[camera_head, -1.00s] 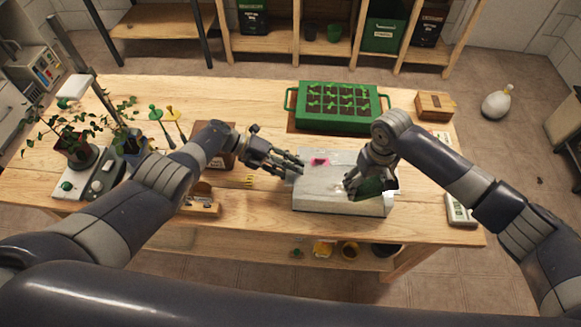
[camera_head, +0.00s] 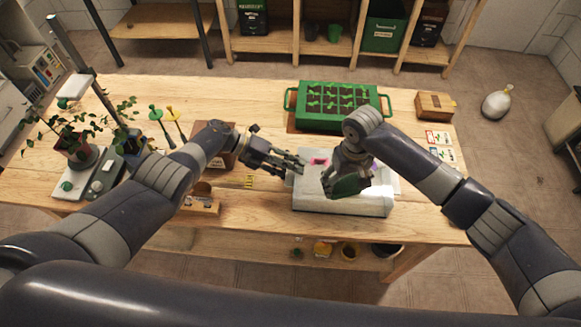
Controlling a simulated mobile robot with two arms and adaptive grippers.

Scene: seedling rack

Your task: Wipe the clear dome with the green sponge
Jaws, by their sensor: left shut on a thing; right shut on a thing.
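The clear dome (camera_head: 310,200) is a whitish see-through box cover lying on the table near its front edge. My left gripper (camera_head: 299,165) is at the dome's upper left edge, shut on that edge as far as I can see. My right gripper (camera_head: 344,173) is shut on the green sponge (camera_head: 349,187) over the middle of the dome. The sponge looks dark green and appears to lie against the dome's top. A pink mark (camera_head: 319,161) shows on the dome's upper left part. The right hand hides part of the dome.
A green seedling tray (camera_head: 296,115) stands behind the dome. A small wooden box (camera_head: 435,105) and seed packets (camera_head: 440,138) lie to the right. A potted plant (camera_head: 75,150) stands on a grey device at the left. Little yellow pieces (camera_head: 249,181) lie left of the dome.

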